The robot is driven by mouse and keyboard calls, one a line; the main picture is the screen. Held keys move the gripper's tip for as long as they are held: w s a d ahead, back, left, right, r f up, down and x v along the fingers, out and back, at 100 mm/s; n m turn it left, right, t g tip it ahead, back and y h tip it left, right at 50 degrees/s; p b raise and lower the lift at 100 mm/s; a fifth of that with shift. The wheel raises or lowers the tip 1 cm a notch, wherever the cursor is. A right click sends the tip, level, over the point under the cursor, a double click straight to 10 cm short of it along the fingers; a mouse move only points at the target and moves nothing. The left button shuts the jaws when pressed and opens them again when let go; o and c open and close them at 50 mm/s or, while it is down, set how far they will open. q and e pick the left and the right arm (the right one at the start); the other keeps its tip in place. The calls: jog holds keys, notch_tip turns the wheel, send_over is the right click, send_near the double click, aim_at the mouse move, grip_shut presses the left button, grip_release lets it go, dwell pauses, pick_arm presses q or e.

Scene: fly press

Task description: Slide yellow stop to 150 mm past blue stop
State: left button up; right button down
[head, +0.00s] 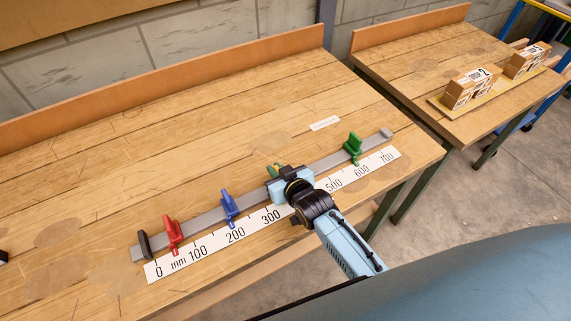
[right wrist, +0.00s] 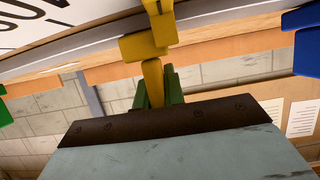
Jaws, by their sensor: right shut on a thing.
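The yellow stop (right wrist: 151,42) shows in the right wrist view, with its lower part between the green fingers of my right gripper (right wrist: 158,88), which is shut on it. In the head view my right gripper (head: 277,172) is at the rail, a little past the 300 mark, and mostly hides the yellow stop. The blue stop (head: 228,204) sits on the grey rail (head: 198,221) near the 200 mark, left of my right gripper and apart from it. It also shows at the right edge of the right wrist view (right wrist: 308,45). My left gripper cannot be made out.
A red stop (head: 172,231) sits near the rail's left end and a green stop (head: 353,146) near the 600 mark. The white scale (head: 215,244) lies along the front of the rail. The wooden bench (head: 200,150) is clear behind it, apart from a small label (head: 325,123).

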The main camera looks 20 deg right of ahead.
jog(key=c, duration=1.5)
grip_release()
jog(key=p+v, duration=0.1)
jog(key=v, duration=1.2)
jog(key=shift+s+r+p, duration=0.1)
jog(key=shift+s+p, duration=0.1)
jog(key=shift+p, duration=0.1)
